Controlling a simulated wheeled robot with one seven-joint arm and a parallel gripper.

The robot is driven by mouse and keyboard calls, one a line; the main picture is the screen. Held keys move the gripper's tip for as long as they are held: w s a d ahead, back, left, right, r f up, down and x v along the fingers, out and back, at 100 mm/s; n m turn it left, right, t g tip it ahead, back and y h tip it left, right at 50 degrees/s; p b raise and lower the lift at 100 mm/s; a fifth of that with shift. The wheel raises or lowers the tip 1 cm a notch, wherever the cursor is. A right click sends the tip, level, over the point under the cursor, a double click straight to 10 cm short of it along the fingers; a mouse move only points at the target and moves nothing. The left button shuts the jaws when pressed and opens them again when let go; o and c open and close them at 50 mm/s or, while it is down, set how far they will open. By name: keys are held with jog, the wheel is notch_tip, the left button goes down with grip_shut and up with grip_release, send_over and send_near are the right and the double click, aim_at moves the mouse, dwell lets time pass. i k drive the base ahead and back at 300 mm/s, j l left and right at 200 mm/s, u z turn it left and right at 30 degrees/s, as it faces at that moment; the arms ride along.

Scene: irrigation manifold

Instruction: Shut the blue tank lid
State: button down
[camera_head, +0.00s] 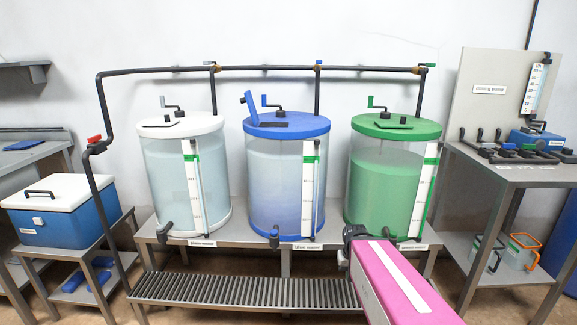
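The blue tank (272,185) stands in the middle of the bench, between a white-topped tank and a green tank. Its blue top (300,124) has a small hinged lid (250,104) standing up, tilted to the left, beside a dark opening (267,125). The lid is open. A pink and grey link of my arm comes up from the lower right, in front of the green tank's base. A dark part at its far end (355,233) may be my gripper; its fingers cannot be made out. It is well below and right of the lid, apart from it.
A black pipe (265,68) runs above the tanks, with drops beside them. Mixer handles stand on the white tank (185,185) and green tank (385,190). A slatted step (240,291) lies in front. A cooler (62,210) is left, a dosing panel (490,90) right.

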aim_at(248, 99)
jog(key=j+z, duration=0.15)
jog(key=j, duration=0.6)
jog(key=j+z, duration=0.1)
jog(key=j, duration=0.65)
jog(key=k+j+z, duration=0.15)
jog(key=j, duration=0.55)
jog(key=j+z, duration=0.1)
jog(key=j, duration=0.65)
jog(key=k, duration=0.05)
